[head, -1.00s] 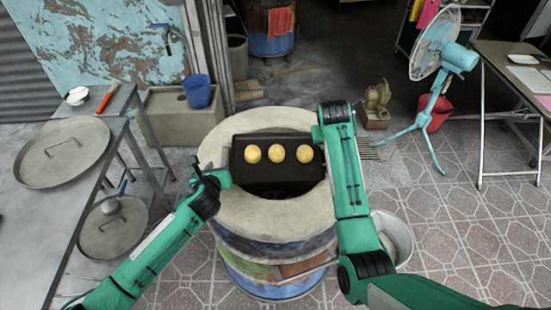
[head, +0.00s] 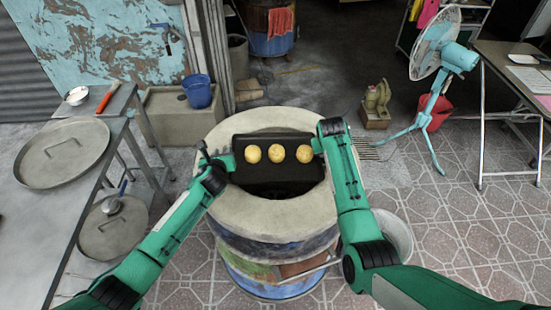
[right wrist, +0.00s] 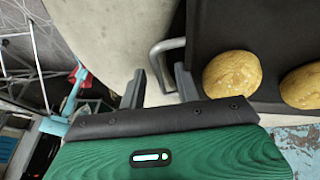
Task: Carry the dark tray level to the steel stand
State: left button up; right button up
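The dark tray (head: 262,171) lies over the mouth of the round barrel oven (head: 272,222), with three golden buns (head: 278,153) in a row on it. It looks about level. In the right wrist view, a metal loop handle (right wrist: 160,47) stands at the tray's edge. My right gripper (right wrist: 162,82) has its fingers apart around the handle, not visibly clamped on it. My left gripper (head: 214,157) is by the tray's left end; its fingers are too small to read, and contact is unclear. A grey metal stand (head: 28,215) is at the left.
A large round lid (head: 62,150) lies on the stand, and another (head: 113,228) is lower down beside it. A blue bucket (head: 198,92) sits on a block behind. A fan (head: 437,60) and a folding table (head: 515,75) are at the right. Tiled floor is open at front right.

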pick_arm(q)
jog(key=shift+c, duration=0.2)
grip_shut()
pick_arm(e)
grip_shut()
pick_arm(q)
jog(key=shift+r, duration=0.15)
pick_arm(e)
jog(key=shift+r, duration=0.2)
